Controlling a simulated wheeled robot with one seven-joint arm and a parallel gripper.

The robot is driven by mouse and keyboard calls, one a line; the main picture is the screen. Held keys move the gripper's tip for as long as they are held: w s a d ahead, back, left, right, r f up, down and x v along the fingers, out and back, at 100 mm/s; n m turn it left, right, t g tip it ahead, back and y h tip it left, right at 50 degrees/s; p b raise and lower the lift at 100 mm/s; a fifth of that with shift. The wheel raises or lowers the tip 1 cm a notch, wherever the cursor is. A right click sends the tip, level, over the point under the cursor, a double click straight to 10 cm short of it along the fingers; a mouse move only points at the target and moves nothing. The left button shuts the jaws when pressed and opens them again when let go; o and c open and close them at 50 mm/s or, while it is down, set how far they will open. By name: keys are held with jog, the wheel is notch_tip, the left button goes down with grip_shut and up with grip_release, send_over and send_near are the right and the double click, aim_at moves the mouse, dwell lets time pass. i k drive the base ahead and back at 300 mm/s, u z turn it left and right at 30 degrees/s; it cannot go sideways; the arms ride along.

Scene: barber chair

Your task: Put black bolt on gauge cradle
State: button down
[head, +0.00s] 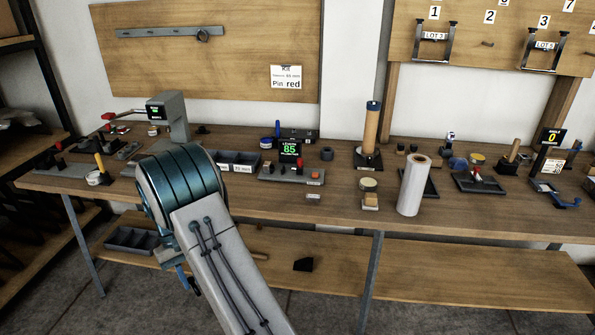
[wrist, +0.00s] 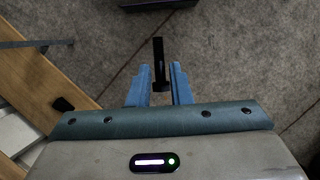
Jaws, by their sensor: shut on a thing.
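My gripper (wrist: 160,82) is shut on the black bolt (wrist: 158,52), which sticks out past the blue fingertips in the wrist view. In the head view my gripper (head: 186,278) is partly hidden by my arm, in front of the bench and below its top. A gauge with a green "85" display (head: 290,150) stands on the bench, right of my arm. Its low grey base with dark supports (head: 285,177) looks like the gauge cradle and is apart from my gripper.
The wooden bench top (head: 330,208) holds a compartment tray (head: 238,160), a white roll (head: 413,185) and a tall tan cylinder (head: 371,128). The bench's front edge lies between my gripper and the gauge. A lower shelf (head: 330,265) holds a dark block (head: 303,264).

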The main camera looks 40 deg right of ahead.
aim_at(293, 160)
jog(key=z, duration=1.05)
